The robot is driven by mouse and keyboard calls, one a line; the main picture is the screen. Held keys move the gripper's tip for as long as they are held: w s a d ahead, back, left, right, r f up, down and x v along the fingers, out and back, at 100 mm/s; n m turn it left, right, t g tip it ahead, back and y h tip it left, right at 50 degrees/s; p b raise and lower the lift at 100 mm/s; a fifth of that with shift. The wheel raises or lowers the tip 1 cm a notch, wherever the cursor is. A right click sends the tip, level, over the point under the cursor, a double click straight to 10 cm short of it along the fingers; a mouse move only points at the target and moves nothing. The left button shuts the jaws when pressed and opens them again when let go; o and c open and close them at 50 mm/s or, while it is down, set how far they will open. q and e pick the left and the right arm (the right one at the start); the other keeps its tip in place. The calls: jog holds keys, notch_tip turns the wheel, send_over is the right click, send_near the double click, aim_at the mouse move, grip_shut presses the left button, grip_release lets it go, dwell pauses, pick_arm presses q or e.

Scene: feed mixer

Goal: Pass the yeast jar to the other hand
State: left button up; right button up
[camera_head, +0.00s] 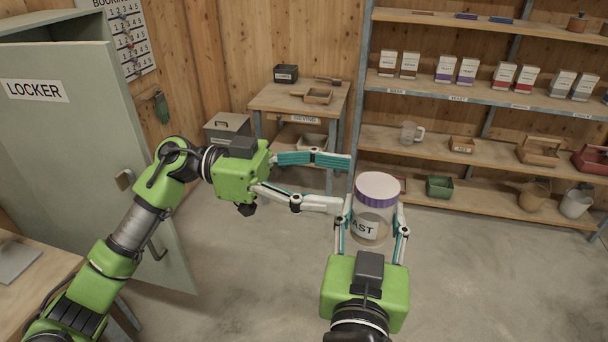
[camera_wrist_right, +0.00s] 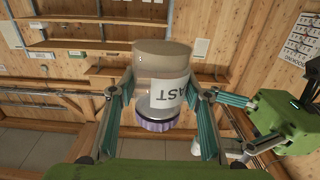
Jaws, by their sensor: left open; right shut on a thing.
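The yeast jar (camera_head: 376,203) is clear with a purple-rimmed white lid and a label showing "AST". My right gripper (camera_head: 372,212) is shut on the jar and holds it upright in the air, one finger on each side. The jar also shows between the right fingers in the right wrist view (camera_wrist_right: 163,85). My left gripper (camera_head: 346,182) is open, to the left of the jar, with its fingers pointing right at it. Its fingertips are close to the jar's left side; I cannot tell whether they touch it. The left gripper is partly visible in the right wrist view (camera_wrist_right: 250,125).
A grey locker (camera_head: 100,130) with its door stands at the left. A small wooden table (camera_head: 265,98) and shelves (camera_head: 450,92) with boxes, a jug and tubs stand along the back wall. The floor (camera_head: 250,290) below the grippers is clear.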

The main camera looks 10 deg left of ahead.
aim_at(358, 184)
pick_arm(q)
jog(key=d, duration=0.7)
jog(key=shift+w, duration=0.1)
jog(key=c, duration=1.3)
pick_arm(e)
jog(key=o, duration=1.2)
